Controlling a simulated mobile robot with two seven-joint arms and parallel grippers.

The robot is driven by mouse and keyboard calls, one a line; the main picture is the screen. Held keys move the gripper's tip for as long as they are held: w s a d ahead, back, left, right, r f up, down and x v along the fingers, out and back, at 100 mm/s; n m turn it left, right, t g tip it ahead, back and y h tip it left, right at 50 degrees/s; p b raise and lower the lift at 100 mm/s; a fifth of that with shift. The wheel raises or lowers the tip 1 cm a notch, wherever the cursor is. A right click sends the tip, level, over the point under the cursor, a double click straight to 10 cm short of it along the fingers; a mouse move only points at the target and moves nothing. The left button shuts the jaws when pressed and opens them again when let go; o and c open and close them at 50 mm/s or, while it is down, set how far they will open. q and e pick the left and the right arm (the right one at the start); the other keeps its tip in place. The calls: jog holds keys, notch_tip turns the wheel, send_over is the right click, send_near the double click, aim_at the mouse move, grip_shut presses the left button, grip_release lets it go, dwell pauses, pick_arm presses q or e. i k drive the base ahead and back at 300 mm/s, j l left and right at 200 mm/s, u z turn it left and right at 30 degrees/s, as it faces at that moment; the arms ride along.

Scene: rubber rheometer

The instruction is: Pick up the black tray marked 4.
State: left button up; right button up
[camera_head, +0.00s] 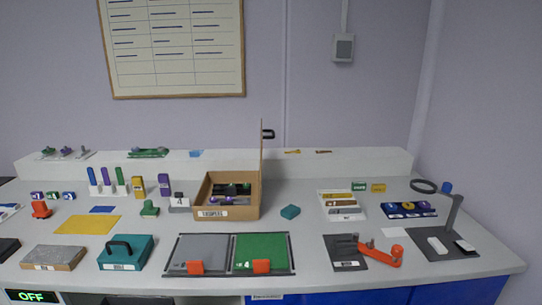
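No gripper of mine shows in the head view. Two small marks that look like a 4 are in view. One is on a white card (180,195) standing at a small grey-and-dark block (179,209), left of the open cardboard box. The other is near the front edge of the green panel (262,248) in a dark-framed flat tray (231,274) at the front middle of the bench. Black pieces (232,188) lie inside the cardboard box (228,212), partly hidden by its walls. I cannot tell which of these is the black tray marked 4.
A magnifier lamp (454,212) stands far right. Bench centre right is fairly clear.

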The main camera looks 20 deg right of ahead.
aim_at(219, 189)
jog(key=l, duration=0.65)
jog(key=i+l, duration=0.1)
jog(key=l, duration=0.55)
